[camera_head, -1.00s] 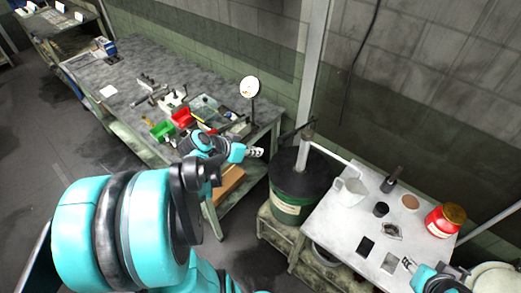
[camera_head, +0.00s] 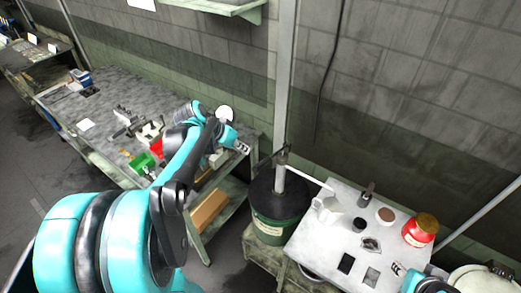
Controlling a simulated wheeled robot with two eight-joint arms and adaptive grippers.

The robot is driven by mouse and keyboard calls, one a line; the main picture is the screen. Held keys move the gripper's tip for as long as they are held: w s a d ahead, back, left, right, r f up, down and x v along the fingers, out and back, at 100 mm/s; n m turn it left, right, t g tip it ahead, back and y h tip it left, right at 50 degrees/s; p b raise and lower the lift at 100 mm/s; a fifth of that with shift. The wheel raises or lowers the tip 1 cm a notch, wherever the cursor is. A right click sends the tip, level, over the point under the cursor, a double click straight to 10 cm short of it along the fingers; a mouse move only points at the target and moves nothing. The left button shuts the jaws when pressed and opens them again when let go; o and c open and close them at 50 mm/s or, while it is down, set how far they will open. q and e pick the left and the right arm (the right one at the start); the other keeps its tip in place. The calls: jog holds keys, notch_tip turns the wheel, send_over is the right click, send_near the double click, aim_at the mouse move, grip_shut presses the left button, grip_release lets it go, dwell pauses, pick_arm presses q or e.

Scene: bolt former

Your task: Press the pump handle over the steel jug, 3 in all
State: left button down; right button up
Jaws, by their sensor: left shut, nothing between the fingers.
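The pump (camera_head: 280,178) stands upright on a dark green drum (camera_head: 275,228) with a black lid. Its dark handle (camera_head: 268,158) sticks out from the pump's top toward the left. My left gripper (camera_head: 244,147) is shut and empty. In the picture it is just left of the handle's end and slightly higher; a gap shows between them. My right gripper (camera_head: 398,268) is low at the right, over the table's front edge; its finger opening is unclear.
The light table (camera_head: 318,245) also holds a red jar (camera_head: 420,230), a dark bottle (camera_head: 366,195), a small black cup (camera_head: 358,224) and flat dark squares. A cluttered workbench (camera_head: 95,105) stands at the left. A pale post (camera_head: 285,90) rises behind the pump.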

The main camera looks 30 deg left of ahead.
pick_arm(q)
jog(key=shift+g, duration=0.6)
jog(key=r, duration=0.1)
jog(key=w+r+p, duration=0.1)
jog(key=r, duration=0.3)
jog(key=shift+w+d+r, duration=0.15)
jog(key=shift+w+d, duration=0.1)
jog(key=shift+w, duration=0.15)
pick_arm(e)
jog(key=shift+w+d+r, duration=0.15)
jog(key=shift+r, duration=0.45)
jog(key=shift+w+d+r, duration=0.1)
jog(key=shift+r, duration=0.5)
pick_arm(q)
send_over(263, 161)
jog(key=a, duration=0.2)
notch_tip(263, 161, down, 8)
jog(key=f, duration=0.1)
jog(key=s+f, duration=0.1)
jog(key=d+f, duration=0.1)
jog(key=shift+s+f, duration=0.25)
jog(key=shift+f, duration=0.1)
jog(key=shift+s+d+f, duration=0.15)
jog(key=shift+s+f, duration=0.05)
jog(key=shift+f, duration=0.3)
pick_arm(e)
jog(key=shift+w, duration=0.1)
